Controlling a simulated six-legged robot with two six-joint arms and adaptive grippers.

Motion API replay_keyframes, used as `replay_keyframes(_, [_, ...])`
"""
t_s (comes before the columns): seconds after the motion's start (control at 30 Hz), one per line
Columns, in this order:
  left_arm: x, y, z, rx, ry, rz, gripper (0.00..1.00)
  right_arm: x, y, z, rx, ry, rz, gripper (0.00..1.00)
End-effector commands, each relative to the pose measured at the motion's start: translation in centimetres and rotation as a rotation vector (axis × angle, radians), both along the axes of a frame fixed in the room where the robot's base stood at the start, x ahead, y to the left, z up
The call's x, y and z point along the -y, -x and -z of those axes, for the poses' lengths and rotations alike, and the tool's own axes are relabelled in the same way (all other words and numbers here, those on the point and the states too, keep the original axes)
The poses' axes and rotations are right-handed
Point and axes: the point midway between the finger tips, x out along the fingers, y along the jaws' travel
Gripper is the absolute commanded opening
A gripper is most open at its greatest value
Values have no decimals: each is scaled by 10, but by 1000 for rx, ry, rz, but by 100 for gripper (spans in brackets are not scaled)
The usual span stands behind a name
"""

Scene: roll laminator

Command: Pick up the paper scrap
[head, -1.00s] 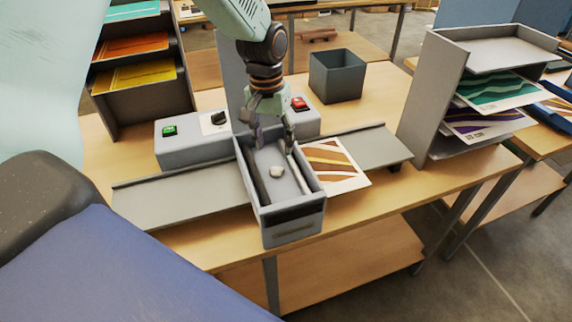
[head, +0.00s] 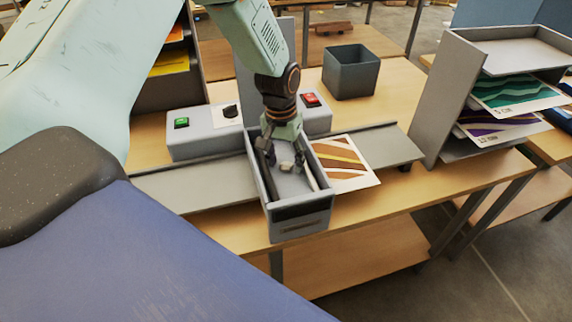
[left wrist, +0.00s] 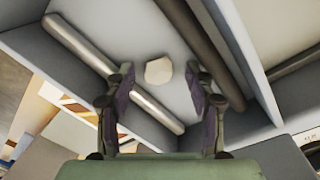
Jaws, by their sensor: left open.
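The paper scrap (left wrist: 158,70) is a small off-white crumpled piece on the grey floor of the laminator's open box (head: 300,222). In the head view the scrap (head: 287,166) lies at my left gripper's fingertips. My left gripper (head: 284,160) reaches down into the box from above. In the left wrist view my left gripper (left wrist: 160,88) is open, with the scrap between and just beyond its two fingertips, and I see no contact. A dark roller (left wrist: 190,40) and a pale roller (left wrist: 120,75) run along either side of the scrap. My right gripper is not in view.
The box walls stand close around the gripper. A striped brown sheet (head: 345,165) lies on the right feed tray (head: 385,145). A green button (head: 181,122) and red button (head: 311,99) are behind. A dark bin (head: 350,75) and a paper rack (head: 445,95) stand on the table.

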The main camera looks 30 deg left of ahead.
Motion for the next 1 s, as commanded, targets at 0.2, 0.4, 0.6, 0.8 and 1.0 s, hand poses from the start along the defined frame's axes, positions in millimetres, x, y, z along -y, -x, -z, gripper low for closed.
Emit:
replay_keyframes(0.2, [1, -2, 0, 0, 0, 0, 50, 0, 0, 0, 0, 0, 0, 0])
replay_keyframes(0.4, [1, -2, 0, 0, 0, 0, 33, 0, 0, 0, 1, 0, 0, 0])
replay_keyframes(0.6, [1, -2, 0, 0, 0, 0, 16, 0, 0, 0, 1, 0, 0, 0])
replay_keyframes(0.8, [1, -2, 0, 0, 0, 0, 12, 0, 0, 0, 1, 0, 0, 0])
replay_keyframes(1.0, [1, -2, -11, 2, 1, -1, 12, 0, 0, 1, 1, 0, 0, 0])
